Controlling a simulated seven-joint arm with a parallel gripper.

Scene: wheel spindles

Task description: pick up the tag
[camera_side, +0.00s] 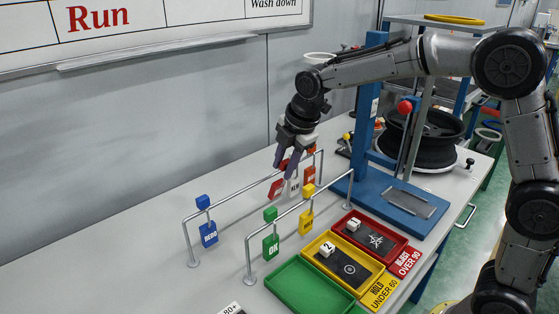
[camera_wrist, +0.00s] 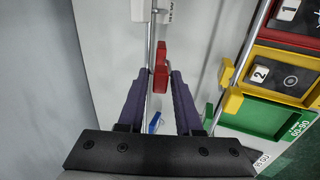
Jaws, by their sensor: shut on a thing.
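A red tag (camera_side: 277,188) hangs tilted at the back rail, below my gripper (camera_side: 284,160). Its red top block (camera_side: 283,166) sits between my fingertips. In the wrist view my gripper (camera_wrist: 157,74) has its two purple fingers on either side of the red tag (camera_wrist: 161,60), at the rail. My gripper is shut on this tag. The lettering on it is too small to read. A white tag (camera_side: 294,187) and an orange-red tag (camera_side: 310,175) hang just to its right.
A blue tag (camera_side: 208,233) hangs at the left end of the back rail. A green OK tag (camera_side: 271,246) and a yellow tag (camera_side: 306,223) hang on the front rail. Green (camera_side: 290,310), yellow (camera_side: 309,257) and red (camera_side: 378,219) trays lie in front. A blue press (camera_side: 366,120) stands right.

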